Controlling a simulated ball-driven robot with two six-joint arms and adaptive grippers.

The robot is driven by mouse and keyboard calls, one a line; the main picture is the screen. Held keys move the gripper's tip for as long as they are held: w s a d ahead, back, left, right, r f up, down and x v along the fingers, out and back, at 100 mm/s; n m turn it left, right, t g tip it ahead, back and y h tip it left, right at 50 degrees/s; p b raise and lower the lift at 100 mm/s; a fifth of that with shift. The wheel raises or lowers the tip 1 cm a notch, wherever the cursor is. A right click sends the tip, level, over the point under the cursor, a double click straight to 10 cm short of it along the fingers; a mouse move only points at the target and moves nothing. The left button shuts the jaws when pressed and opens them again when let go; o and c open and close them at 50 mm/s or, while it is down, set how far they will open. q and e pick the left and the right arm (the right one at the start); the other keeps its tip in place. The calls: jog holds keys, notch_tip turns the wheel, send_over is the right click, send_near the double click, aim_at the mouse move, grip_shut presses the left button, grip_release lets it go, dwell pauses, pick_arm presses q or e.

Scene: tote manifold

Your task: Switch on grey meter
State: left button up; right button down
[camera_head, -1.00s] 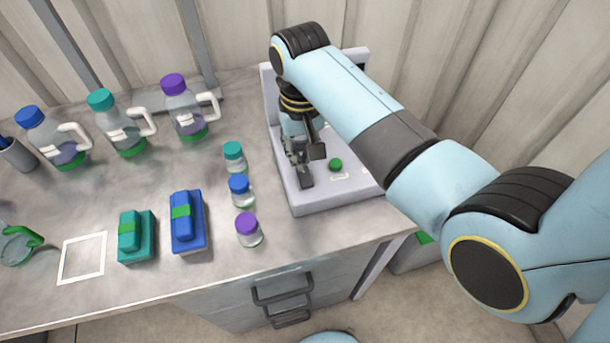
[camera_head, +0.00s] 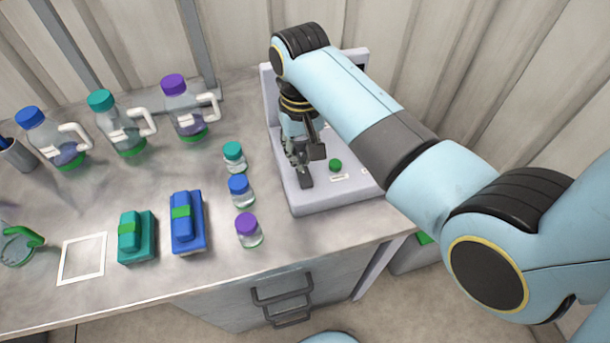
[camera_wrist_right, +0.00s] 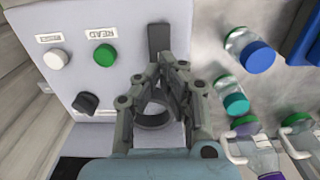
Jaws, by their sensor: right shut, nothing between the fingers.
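The light grey meter (camera_head: 350,193) stands at the back right of the bench, with a flat base and an upright back panel. In the right wrist view its face (camera_wrist_right: 130,18) carries a green button (camera_wrist_right: 105,55) labelled READ, a white button (camera_wrist_right: 55,59), a black knob (camera_wrist_right: 86,102) and a dark grey strip (camera_wrist_right: 158,38). My right gripper (camera_head: 300,168) is over the meter's base, shut and empty. In the right wrist view its fingertips (camera_wrist_right: 168,62) are at the lower end of the dark strip; I cannot tell whether they touch it. My left gripper is not in view.
Small capped bottles (camera_head: 238,190) stand just left of the meter. Larger handled bottles (camera_head: 190,115) stand at the back left. A blue block (camera_head: 187,235) and a teal block (camera_head: 145,250) lie near the front. A white square outline (camera_head: 83,280) marks bare bench beside them.

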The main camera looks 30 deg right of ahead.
jog(key=shift+f+b, duration=0.65)
jog(key=shift+f, duration=0.75)
dwell(0.6)
notch_tip(320, 180, up, 3)
jog(key=p, duration=0.3)
jog(key=shift+r, duration=2.05)
